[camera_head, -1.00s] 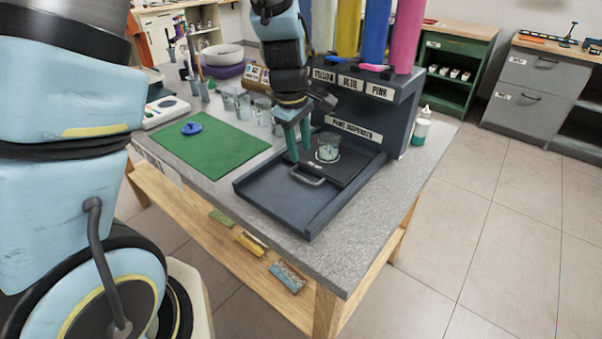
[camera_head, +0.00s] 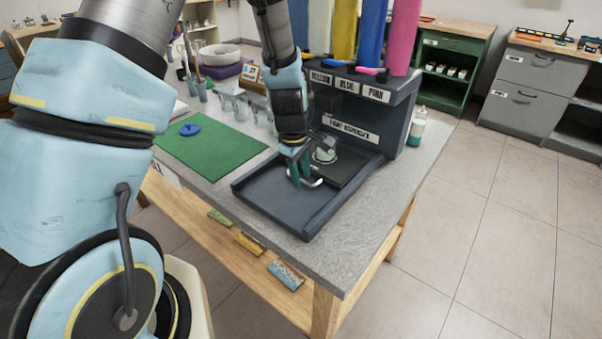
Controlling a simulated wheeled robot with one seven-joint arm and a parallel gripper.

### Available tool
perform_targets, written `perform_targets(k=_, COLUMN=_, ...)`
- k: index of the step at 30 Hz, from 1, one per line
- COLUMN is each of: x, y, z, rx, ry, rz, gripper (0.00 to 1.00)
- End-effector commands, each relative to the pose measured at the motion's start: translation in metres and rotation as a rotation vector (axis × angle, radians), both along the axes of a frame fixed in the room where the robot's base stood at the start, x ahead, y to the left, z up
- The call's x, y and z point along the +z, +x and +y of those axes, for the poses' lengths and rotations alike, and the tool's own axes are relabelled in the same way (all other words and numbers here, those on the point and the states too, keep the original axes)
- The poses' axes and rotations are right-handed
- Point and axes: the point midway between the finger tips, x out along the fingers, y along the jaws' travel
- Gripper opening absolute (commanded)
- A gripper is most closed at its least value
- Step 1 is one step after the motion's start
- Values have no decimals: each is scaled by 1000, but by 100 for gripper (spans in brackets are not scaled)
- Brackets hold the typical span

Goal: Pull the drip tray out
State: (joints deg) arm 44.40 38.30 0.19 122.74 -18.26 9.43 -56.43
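The drip tray (camera_head: 347,169) is a dark flat plate in the raised back part of the paint dispenser's base (camera_head: 283,208). A clear cup (camera_head: 324,155) stands on it, partly hidden by my arm. The tray's grey bar handle (camera_head: 316,183) is at its front edge, and only its right end shows clearly. My gripper (camera_head: 296,177) points down at the handle, with its teal fingers over the handle's left part. Whether the fingers are closed on the bar or only around it cannot be told.
The dispenser (camera_head: 352,130) stands behind the tray, with coloured tubes above. The base in front of the tray is empty, with low side rims. A bottle (camera_head: 416,127) stands right.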

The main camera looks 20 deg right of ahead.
Motion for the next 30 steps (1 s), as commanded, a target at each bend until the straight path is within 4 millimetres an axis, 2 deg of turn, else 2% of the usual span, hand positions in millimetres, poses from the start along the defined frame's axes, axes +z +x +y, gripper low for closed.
perform_targets(k=1, x=0, y=0, z=0, rx=0, ry=0, rz=0, gripper=32)
perform_targets(k=10, x=0, y=0, z=0, rx=0, ry=0, rz=0, gripper=0)
perform_targets(k=30, x=0, y=0, z=0, rx=0, ry=0, rz=0, gripper=0)
